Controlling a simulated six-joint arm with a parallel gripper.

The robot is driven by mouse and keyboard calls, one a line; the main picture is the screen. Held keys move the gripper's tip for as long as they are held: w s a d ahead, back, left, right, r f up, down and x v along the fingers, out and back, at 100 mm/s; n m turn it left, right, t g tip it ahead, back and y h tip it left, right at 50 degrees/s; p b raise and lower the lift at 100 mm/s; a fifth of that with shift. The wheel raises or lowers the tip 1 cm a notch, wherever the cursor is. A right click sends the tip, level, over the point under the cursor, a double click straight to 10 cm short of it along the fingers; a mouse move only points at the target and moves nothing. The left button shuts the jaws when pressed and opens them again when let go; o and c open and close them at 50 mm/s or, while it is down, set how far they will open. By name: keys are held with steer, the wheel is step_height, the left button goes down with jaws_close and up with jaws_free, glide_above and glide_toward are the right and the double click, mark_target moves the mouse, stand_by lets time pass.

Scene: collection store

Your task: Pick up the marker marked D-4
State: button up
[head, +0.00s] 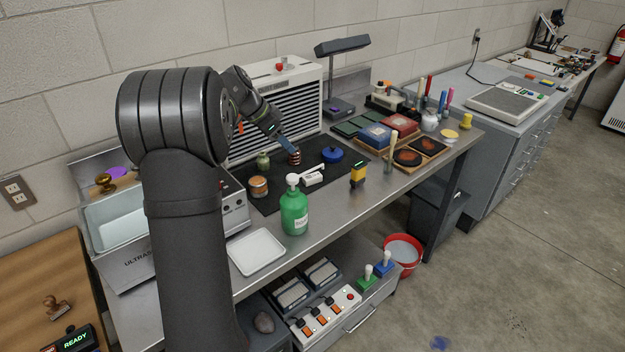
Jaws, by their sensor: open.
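Several upright pen-like items stand at the back right of the bench, among them a red one (429,86), a blue one (441,101) and a pink one (450,97). They may be markers, but no marking D-4 can be read on any of them. My gripper (289,147) is open and points down over the dark mat, well to the left of these items. Its tips are just above or beside a small brown banded object (295,158); I cannot tell whether they touch. The gap between the fingers is too small to see clearly.
A green pump bottle (294,213), a white tray (257,252) and a yellow-black item (357,176) stand near the front edge. A blue round item (332,154) lies on the mat. A slatted cabinet (270,110) stands behind.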

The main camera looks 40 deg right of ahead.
glide_toward(312, 176)
steer(key=x, duration=0.3)
steer(key=shift+s+d, duration=0.1)
steer(key=shift+d, duration=0.15)
steer(key=shift+x, duration=2.75)
steer(key=shift+a+f, duration=0.1)
steer(key=shift+a, duration=0.05)
steer(key=c, duration=1)
